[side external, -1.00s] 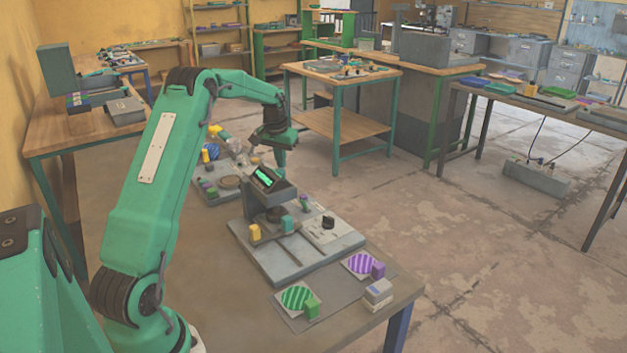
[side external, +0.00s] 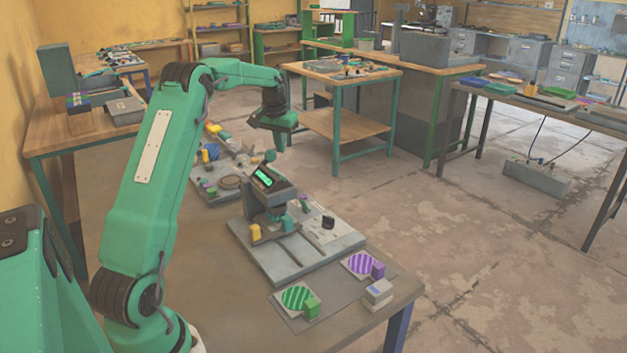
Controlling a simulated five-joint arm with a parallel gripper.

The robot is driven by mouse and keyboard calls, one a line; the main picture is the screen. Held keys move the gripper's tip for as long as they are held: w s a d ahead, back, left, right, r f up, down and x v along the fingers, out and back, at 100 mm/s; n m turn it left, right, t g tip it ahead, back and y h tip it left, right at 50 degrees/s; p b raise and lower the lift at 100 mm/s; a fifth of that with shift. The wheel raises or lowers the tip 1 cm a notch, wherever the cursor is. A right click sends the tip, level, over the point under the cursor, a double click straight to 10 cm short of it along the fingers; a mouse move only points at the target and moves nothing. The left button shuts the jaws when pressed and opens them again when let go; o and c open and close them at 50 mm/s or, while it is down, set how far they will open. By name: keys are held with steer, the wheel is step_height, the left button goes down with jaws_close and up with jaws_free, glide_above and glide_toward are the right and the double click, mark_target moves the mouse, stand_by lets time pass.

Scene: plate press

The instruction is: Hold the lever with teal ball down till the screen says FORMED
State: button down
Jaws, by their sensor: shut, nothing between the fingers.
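The press (side external: 283,185) stands on a grey base plate (side external: 340,243) on the near table. Its small screen (side external: 263,177) is lit with green marks, too small to read. The lever's teal ball (side external: 270,156) shows just above the screen housing; the lever's arm is mostly hidden. My gripper (side external: 281,149) is shut and empty, pointing down above and slightly right of the ball. I cannot tell whether it touches the ball.
A green-striped disc (side external: 297,297), a purple-striped disc (side external: 362,263) and small blocks lie in front. More small parts lie behind the press.

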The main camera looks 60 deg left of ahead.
step_height(320, 180, up, 6)
steer(key=shift+f, duration=0.1)
stand_by(0.9)
steer(key=s+d+r+m+t, duration=0.1)
steer(key=s+d+r, duration=0.2)
steer(key=d, duration=0.4)
steer(key=s+d+r+m, duration=0.1)
steer(key=s+d+r, duration=0.15)
steer(key=d, duration=0.55)
steer(key=s+d+r+m+t, duration=0.1)
steer(key=s+d+r, duration=0.15)
steer(key=d, duration=0.45)
steer(key=s+d+f+m, duration=0.1)
steer(key=s+d+f, duration=0.1)
steer(key=s+d, duration=0.3)
steer(key=s+d+f+m+t+h, duration=0.1)
steer(key=s+d+f, duration=0.1)
steer(key=s+d, duration=0.2)
steer(key=s+d+f+m, duration=0.1)
steer(key=s+d+f, duration=0.1)
steer(key=s+d, duration=0.3)
steer(key=s, duration=0.3)
steer(key=shift+s+d+f+t, duration=0.3)
steer(key=shift+s+f+t, duration=0.05)
steer(key=shift+t, duration=0.05)
